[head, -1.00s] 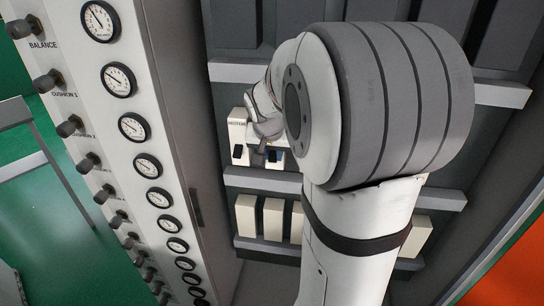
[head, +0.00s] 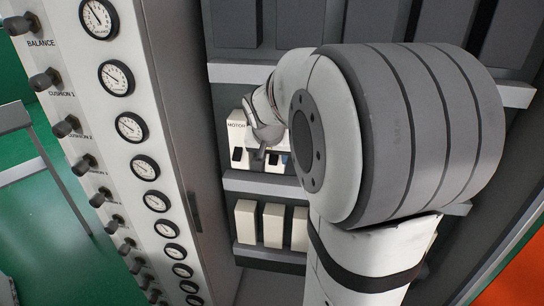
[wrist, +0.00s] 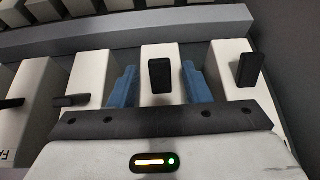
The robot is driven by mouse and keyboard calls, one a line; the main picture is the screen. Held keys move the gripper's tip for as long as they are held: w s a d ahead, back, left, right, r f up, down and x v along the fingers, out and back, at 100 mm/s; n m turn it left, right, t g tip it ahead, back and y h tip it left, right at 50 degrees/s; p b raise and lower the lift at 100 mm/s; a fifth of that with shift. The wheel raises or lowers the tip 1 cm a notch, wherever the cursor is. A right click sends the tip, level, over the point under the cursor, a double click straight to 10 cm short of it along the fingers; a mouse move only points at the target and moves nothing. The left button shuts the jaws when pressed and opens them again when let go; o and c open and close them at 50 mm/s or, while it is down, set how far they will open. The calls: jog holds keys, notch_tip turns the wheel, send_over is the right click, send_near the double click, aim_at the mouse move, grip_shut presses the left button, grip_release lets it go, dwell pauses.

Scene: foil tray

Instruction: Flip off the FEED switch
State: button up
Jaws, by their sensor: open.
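In the wrist view my gripper (wrist: 160,88) is open, with one blue finger on each side of a white switch module (wrist: 157,53). Its black toggle (wrist: 159,75) sits between the fingers; whether they touch it cannot be told. No label is readable on this module, so I cannot confirm that it is the FEED switch. Another module with a black toggle (wrist: 249,66) stands to the right. Two more toggles (wrist: 70,100) at the left look turned differently. In the head view my arm hides most of the switch row; the module marked MOTOR (head: 236,128) shows.
A panel of round gauges (head: 116,78) and knobs (head: 47,79) stands left of the open cabinet. Grey rails (head: 262,184) run across above and below the switches. Blank white modules (head: 272,225) sit on the lower row. Neighbouring modules leave narrow gaps around the fingers.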

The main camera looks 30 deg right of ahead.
jog(key=shift+r, duration=0.1)
jog(key=b+v, duration=0.1)
jog(key=v, duration=0.6)
jog(key=shift+s+a+r, duration=0.15)
jog(key=shift+r, duration=0.1)
jog(key=s+a+f+n+y, duration=0.1)
jog(key=s+a+f+n, duration=0.2)
jog(key=s+a, duration=0.3)
jog(key=s+a+f+n+g+y, duration=0.1)
jog(key=s+a+f+n, duration=0.3)
jog(key=s, duration=0.7)
notch_tip(320, 180, down, 3)
jog(key=a+y, duration=0.1)
jog(key=a, duration=0.1)
jog(key=shift+s+a+r, duration=0.2)
jog(key=shift+a, duration=0.1)
jog(key=shift+c, duration=0.4)
jog(key=shift+c, duration=0.4)
jog(key=shift+d, duration=0.1)
